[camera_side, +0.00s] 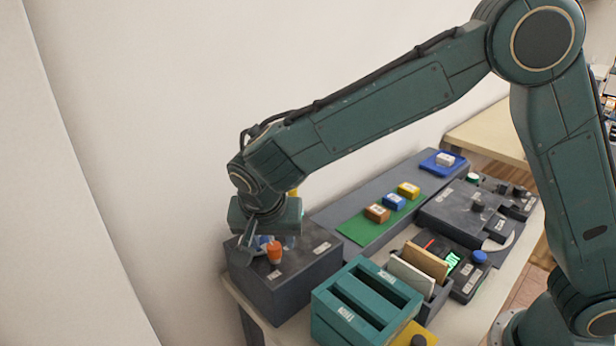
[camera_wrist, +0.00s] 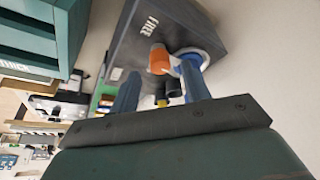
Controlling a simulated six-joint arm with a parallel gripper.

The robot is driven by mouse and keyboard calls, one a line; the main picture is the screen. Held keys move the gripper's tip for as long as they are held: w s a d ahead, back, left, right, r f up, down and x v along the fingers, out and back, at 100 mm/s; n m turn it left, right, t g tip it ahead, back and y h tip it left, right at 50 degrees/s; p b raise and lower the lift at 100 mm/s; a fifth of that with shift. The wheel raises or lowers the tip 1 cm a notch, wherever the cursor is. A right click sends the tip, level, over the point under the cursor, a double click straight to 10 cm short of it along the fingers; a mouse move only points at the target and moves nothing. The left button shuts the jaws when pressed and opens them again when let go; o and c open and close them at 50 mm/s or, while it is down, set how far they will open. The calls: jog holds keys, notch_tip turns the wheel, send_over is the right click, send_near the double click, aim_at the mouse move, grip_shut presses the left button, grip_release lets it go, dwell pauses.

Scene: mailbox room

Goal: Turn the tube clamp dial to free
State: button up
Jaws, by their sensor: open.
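The tube clamp dial shows in the wrist view as a round blue disc (camera_wrist: 208,52) with an orange part (camera_wrist: 159,60) beside it. It is on a dark grey box (camera_wrist: 172,22) bearing a FREE label (camera_wrist: 150,25). In the side view the orange part (camera_side: 274,252) stands on top of the same box (camera_side: 285,282), at the left end of the bench. My gripper (camera_side: 266,243) is open, low over the box top. In the wrist view its two fingers (camera_wrist: 160,78) are apart and near the dial. Contact and the dial's exact setting are unclear.
A teal slotted box (camera_side: 366,302) stands right of the clamp box. Card slots (camera_side: 418,270) and a dark panel with a blue knob (camera_side: 479,257) lie farther right. Behind are a green mat with coloured blocks (camera_side: 370,228) and a blue tray (camera_side: 443,163). A wall is close behind.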

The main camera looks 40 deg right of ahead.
aim_at(270, 250)
jog(key=shift+x, duration=1.2)
jog(key=c, duration=1)
